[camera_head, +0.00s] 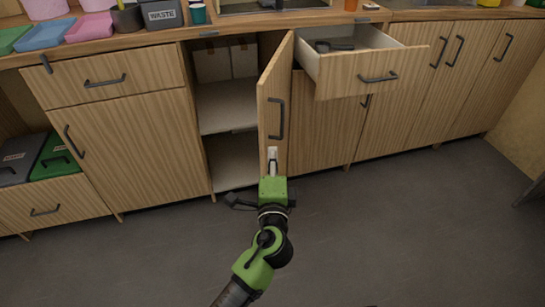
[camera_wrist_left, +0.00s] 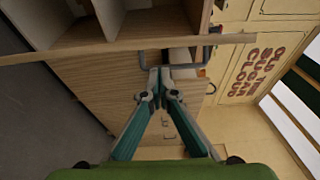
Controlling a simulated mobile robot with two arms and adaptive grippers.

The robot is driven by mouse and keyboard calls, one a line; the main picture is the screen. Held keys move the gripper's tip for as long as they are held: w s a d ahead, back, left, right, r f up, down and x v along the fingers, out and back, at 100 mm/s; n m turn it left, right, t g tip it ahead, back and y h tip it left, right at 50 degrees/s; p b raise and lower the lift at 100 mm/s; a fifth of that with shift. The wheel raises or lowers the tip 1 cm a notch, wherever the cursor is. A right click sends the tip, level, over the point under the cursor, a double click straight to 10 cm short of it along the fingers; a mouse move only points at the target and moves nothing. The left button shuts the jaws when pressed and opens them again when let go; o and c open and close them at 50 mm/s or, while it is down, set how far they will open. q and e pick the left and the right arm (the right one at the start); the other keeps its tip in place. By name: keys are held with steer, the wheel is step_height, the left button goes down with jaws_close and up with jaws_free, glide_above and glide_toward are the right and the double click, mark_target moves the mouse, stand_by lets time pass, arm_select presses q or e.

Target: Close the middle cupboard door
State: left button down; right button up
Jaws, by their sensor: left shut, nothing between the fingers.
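The middle cupboard door (camera_head: 274,88) stands open, swung out from the cupboard, with its dark bar handle (camera_head: 276,119) on its outer face. My left gripper (camera_head: 272,152) is at the lower part of the door, just below the handle in the head view. In the left wrist view the door (camera_wrist_left: 100,48) shows nearly edge-on, and its handle (camera_wrist_left: 207,55) sticks out beside my fingertips (camera_wrist_left: 160,70). The fingers are shut and empty, and look close to the handle; I cannot tell whether they touch. My right gripper is not in view.
The open cupboard shows shelves (camera_head: 226,106) with pale boxes (camera_head: 228,61) inside. A drawer (camera_head: 362,75) hangs open just right of the door. The floor (camera_head: 400,230) in front is clear.

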arm_select(q)
steer(key=w, duration=0.8)
steer(key=shift+w+a+b, duration=0.15)
steer(key=shift+b, duration=0.3)
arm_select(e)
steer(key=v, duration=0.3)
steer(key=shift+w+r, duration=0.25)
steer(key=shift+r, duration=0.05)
arm_select(q)
steer(key=shift+a, duration=0.1)
